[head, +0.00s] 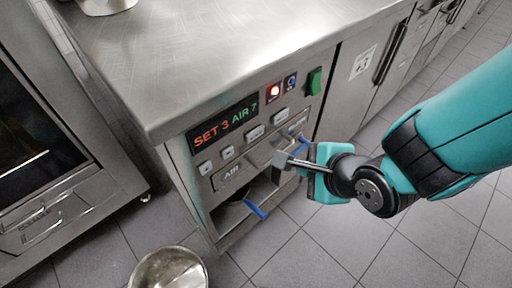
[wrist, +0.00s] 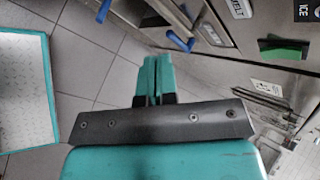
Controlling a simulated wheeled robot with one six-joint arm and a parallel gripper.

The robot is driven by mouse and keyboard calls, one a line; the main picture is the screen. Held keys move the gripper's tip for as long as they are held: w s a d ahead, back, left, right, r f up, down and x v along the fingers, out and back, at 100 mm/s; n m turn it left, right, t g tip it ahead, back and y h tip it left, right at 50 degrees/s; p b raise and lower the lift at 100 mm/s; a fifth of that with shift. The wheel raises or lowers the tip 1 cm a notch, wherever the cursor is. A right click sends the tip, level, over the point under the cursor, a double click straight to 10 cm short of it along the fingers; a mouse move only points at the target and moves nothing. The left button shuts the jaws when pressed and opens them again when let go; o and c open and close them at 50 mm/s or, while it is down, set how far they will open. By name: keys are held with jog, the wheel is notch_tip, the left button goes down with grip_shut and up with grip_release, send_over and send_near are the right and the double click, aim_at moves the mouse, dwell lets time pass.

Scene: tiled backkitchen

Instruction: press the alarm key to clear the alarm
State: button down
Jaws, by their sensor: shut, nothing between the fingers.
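The control panel is on the steel counter's front. Its dark display (head: 224,125) reads "SET 3" in red and "AIR 7" in green. A red lamp (head: 273,91) glows beside a dark bluish indicator (head: 291,82). Several small pale keys, such as one key (head: 254,132), sit below the display; their markings are too small to read, so I cannot tell which is the alarm key. My teal gripper (head: 320,178) is in front of the panel's lower right, apart from the keys. In the wrist view the gripper (wrist: 157,61) is shut and empty, over floor tiles.
A green switch (head: 315,81) is at the panel's upper right and also shows in the wrist view (wrist: 283,49). Blue handles (head: 255,209) stick out below the panel. A metal bowl (head: 168,270) is on the floor. An oven (head: 40,130) stands at left.

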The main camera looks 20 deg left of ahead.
aim_at(255, 134)
jog(key=shift+s+a+f+m, duration=0.1)
jog(key=shift+a+f+m, duration=0.2)
jog(key=shift+f, duration=0.15)
jog(key=shift+a, duration=0.1)
jog(key=w+a, duration=0.3)
jog(key=a, duration=0.5)
jog(key=shift+w+p, duration=0.2)
jog(key=shift+p, duration=0.2)
dwell(1.7)
jog(key=shift+w+a, duration=0.15)
jog(key=shift+a, duration=0.2)
jog(key=shift+w+a, duration=0.2)
jog(key=shift+a, duration=0.3)
dwell(0.6)
jog(key=shift+d, duration=0.1)
jog(key=shift+s+d, duration=0.4)
jog(key=shift+d, duration=0.4)
